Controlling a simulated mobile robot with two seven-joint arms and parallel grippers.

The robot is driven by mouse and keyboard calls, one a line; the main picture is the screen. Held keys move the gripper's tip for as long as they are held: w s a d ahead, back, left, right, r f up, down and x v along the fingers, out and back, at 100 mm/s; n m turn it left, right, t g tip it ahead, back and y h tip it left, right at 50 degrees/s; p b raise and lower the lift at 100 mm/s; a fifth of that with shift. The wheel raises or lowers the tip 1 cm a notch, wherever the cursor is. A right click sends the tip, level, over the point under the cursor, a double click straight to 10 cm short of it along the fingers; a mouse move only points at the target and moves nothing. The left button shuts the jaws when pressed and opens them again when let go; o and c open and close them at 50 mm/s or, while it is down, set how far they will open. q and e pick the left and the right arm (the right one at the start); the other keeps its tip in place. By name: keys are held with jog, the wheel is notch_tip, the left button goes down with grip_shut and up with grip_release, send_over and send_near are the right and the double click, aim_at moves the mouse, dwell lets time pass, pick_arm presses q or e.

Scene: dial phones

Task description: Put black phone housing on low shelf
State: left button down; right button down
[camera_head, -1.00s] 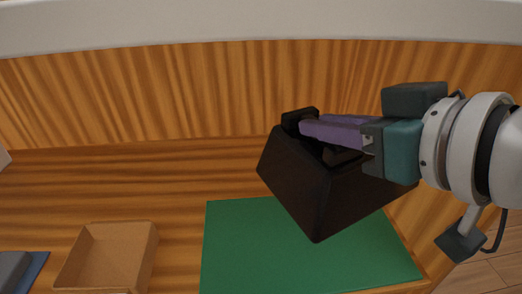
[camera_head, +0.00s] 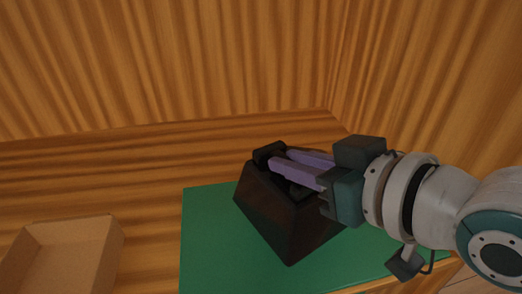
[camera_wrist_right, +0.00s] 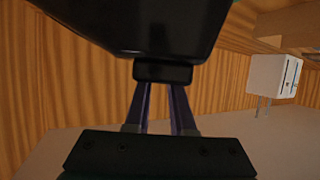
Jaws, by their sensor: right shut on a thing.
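The black phone housing (camera_head: 285,219) is a dark wedge-shaped body in the head view, in front of the green mat (camera_head: 205,240). My right gripper (camera_head: 272,158) is shut on the housing's top part, with its purple fingers across it. In the right wrist view the housing (camera_wrist_right: 150,25) fills the top, and the fingers (camera_wrist_right: 162,95) reach its dark top part. I cannot tell whether its bottom touches the mat. The mat lies on the wooden shelf surface (camera_head: 150,160). My left gripper is not in view.
An open cardboard box (camera_head: 65,255) stands to the left of the mat. Wooden panels rise at the back (camera_head: 170,60) and at the right (camera_head: 410,90). Bare wood lies between box and mat. A white box-like object (camera_wrist_right: 274,77) shows in the right wrist view.

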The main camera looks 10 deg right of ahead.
notch_tip(320, 180, down, 4)
jog(key=b, duration=0.3)
jog(key=shift+f, duration=0.25)
jog(key=shift+r, duration=0.1)
jog(key=c, duration=0.8)
grip_release()
jog(key=shift+o, duration=0.2)
